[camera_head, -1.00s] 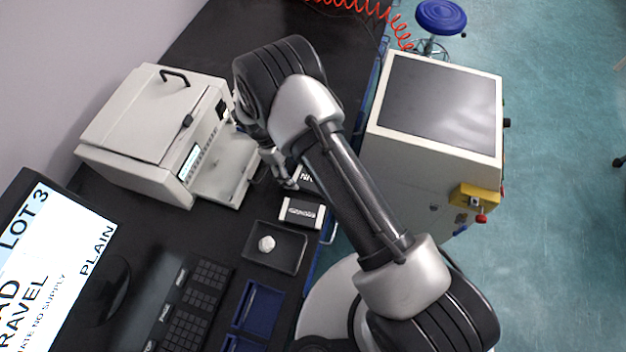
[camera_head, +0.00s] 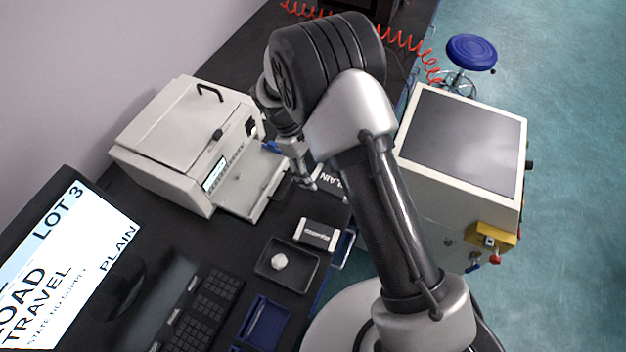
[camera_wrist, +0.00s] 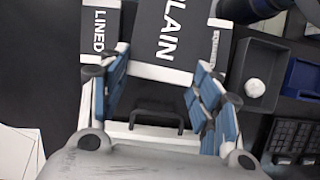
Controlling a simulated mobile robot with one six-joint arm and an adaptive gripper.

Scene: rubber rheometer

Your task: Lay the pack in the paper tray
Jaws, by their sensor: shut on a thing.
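The dark pack marked PLAIN, with a white end, shows in the head view (camera_head: 333,181) and in the wrist view (camera_wrist: 178,38). My gripper (camera_head: 309,184) is shut on its near end, in front of the pale machine. In the wrist view, the blue-padded fingers (camera_wrist: 163,64) stand on either side of that white end. The paper tray appears to be the pale pulled-out tray (camera_head: 243,193) at the machine's front. A white edge with a black handle (camera_wrist: 155,117) shows below the fingers in the wrist view. My arm partly hides the pack in the head view.
A pack marked LINED (camera_wrist: 99,32) lies beside the PLAIN pack. A small labelled box (camera_head: 317,234), a dark dish (camera_head: 262,262) with a white lump, blue bins (camera_head: 264,318) and a keyboard (camera_head: 205,305) lie nearby. A monitor (camera_head: 65,270) stands left.

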